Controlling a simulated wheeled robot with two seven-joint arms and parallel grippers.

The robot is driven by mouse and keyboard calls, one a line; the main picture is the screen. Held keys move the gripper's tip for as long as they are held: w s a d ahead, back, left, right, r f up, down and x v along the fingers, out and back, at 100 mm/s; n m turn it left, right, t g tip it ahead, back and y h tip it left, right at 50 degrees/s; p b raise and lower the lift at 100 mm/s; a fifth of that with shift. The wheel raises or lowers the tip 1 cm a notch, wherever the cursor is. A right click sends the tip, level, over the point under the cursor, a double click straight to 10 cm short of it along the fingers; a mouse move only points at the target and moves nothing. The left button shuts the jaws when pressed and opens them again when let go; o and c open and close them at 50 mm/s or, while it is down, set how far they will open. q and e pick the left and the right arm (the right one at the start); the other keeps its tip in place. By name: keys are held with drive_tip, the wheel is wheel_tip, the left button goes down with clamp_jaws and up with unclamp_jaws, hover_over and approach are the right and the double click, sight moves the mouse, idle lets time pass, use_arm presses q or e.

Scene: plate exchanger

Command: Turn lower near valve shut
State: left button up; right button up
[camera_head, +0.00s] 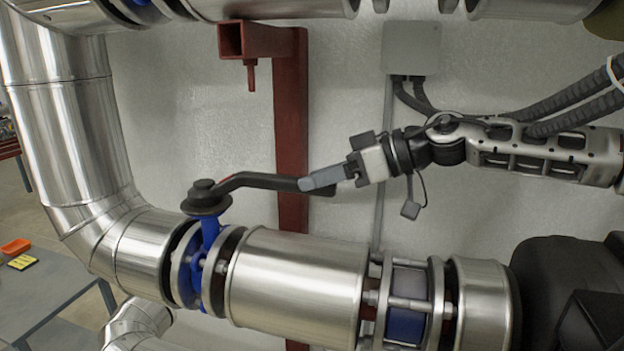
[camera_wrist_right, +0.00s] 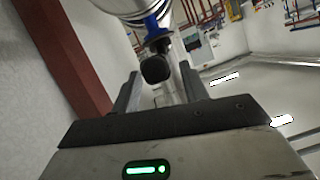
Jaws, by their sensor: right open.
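The valve has a long black handle (camera_head: 255,181) that points right from a dark round hub (camera_head: 206,197). The hub sits on a blue valve body (camera_head: 209,240) in the lower silver pipe line. My right gripper (camera_head: 318,181) comes in from the right with its fingers at the handle's free end. In the right wrist view, the handle's dark end (camera_wrist_right: 155,68) lies between the two open fingers, with a gap visible at the sides. Finger contact with the handle cannot be told. My left gripper is not in view.
A red steel post (camera_head: 291,130) stands behind the handle. A grey box (camera_head: 411,48) with cables is on the wall. Large silver pipes run along the left (camera_head: 70,110) and below (camera_head: 297,285). A table with an orange tray (camera_head: 16,246) is at far left.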

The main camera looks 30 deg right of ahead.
drive_tip(key=shift+x, duration=0.95)
clamp_jaws()
